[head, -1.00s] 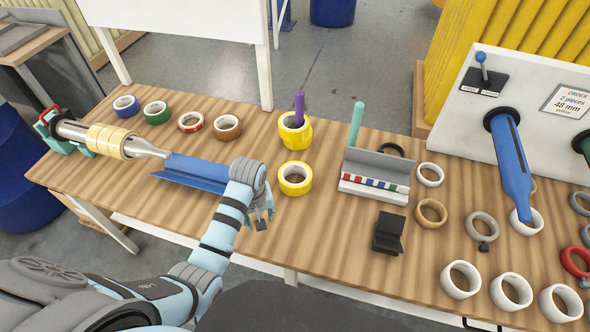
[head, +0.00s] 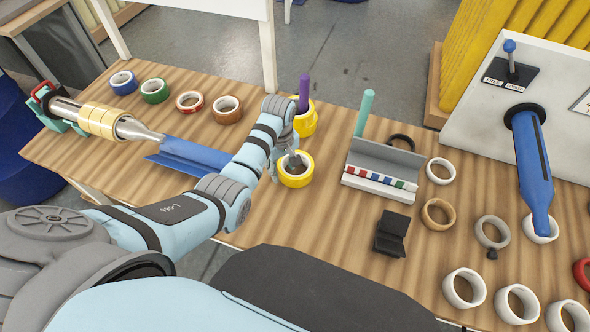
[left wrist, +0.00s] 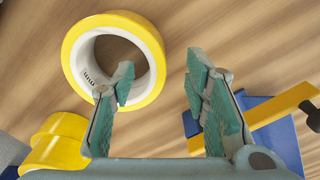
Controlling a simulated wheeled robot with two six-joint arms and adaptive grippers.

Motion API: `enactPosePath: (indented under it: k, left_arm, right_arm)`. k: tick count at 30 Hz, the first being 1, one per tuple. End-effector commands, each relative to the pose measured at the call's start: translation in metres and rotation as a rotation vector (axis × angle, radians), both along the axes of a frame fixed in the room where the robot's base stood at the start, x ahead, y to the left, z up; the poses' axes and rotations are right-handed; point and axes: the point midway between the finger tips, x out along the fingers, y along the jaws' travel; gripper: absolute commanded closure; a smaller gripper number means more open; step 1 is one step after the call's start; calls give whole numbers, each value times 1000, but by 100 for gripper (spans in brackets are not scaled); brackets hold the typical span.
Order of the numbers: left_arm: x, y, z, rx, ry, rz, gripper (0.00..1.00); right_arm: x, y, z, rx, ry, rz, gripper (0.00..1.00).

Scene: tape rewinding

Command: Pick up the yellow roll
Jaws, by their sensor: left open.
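The yellow roll (head: 298,183) lies flat on the wooden table, with a white inner core. My left gripper (head: 292,160) is at it from above, and its fingers partly hide the roll's hole in the head view. In the left wrist view the roll (left wrist: 157,68) is at upper left. There, the left finger of my open gripper (left wrist: 160,84) overlaps the roll's hole and near rim, while the right finger is outside it over the table. I cannot tell whether either finger touches the roll. My right gripper is not in view.
A yellow stand with a purple rod (head: 304,92) is just behind the roll. A blue trough (head: 185,155) lies to its left, and a grey holder with a green rod (head: 365,112) to its right. Several other rolls are along the table's back and right side.

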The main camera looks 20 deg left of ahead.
Motion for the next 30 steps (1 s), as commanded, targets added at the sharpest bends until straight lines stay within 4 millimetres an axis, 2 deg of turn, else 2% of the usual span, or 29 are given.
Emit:
enactPosePath:
  k: [3, 5, 12, 20, 30]
  left_arm:
    - [0, 1, -28, -1, 3, -2, 58]
    - [0, 0, -36, -1, 3, -3, 58]
    - [1, 0, -38, 0, 0, -4, 58]
    - [1, 0, -38, 0, 0, -5, 100]
    - [1, -1, -38, 0, 0, -5, 100]
  right_arm:
    - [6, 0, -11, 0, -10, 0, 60]
    - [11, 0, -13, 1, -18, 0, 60]
    - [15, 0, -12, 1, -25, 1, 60]
    - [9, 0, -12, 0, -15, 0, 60]
    - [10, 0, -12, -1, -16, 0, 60]
